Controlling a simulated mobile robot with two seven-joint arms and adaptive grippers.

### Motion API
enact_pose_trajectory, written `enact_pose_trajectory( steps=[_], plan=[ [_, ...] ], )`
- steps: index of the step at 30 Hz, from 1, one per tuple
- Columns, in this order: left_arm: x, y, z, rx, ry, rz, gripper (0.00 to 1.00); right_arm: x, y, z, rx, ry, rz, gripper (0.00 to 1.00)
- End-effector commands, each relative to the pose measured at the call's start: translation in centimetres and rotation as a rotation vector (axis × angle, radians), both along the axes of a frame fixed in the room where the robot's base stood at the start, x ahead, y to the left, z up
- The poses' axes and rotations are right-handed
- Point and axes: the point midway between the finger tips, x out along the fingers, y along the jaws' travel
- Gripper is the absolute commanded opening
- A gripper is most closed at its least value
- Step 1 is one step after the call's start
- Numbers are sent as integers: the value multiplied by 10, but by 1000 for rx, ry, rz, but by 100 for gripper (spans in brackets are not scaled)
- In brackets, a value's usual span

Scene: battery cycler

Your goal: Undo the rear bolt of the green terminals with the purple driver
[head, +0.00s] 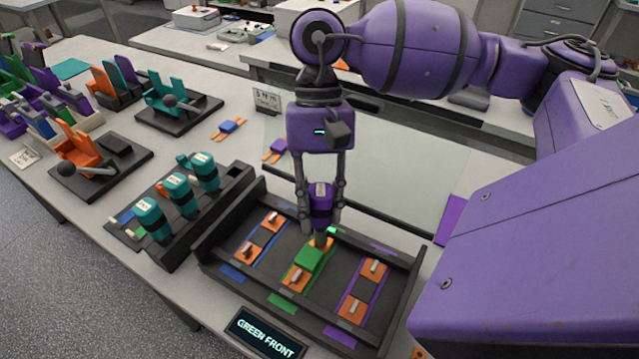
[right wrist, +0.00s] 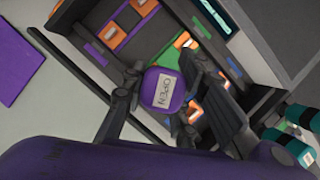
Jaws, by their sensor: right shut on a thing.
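My right gripper (head: 320,222) is shut on the purple driver (head: 320,200), held upright over the black cycler tray (head: 225,245). The driver's lower end is at the rear orange terminal (head: 321,243) of the green channel and hides its bolt; I cannot tell whether it is seated. A green block (head: 308,258) lies between this terminal and the front green terminal (head: 296,277), whose bolt shows. In the right wrist view the driver's purple cap (right wrist: 163,90) bears a label that seems to read "OPEN". My left gripper is not in view.
Blue-side terminals (head: 258,238) and purple-side terminals (head: 360,290) flank the green channel. A display (head: 265,335) reads "GREEN FRONT". A black rack (head: 165,225) of teal-capped drivers stands to the left. Clamp fixtures stand further left.

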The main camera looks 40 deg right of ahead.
Motion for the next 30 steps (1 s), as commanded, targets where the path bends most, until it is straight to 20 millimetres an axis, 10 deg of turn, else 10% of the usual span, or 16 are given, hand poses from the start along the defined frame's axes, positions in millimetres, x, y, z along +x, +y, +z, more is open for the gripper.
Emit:
enact_pose_trajectory(
  steps=[30],
  plan=[
    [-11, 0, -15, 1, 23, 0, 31, 0, 0, -1, 0, 0, 132, 0]
  ],
)
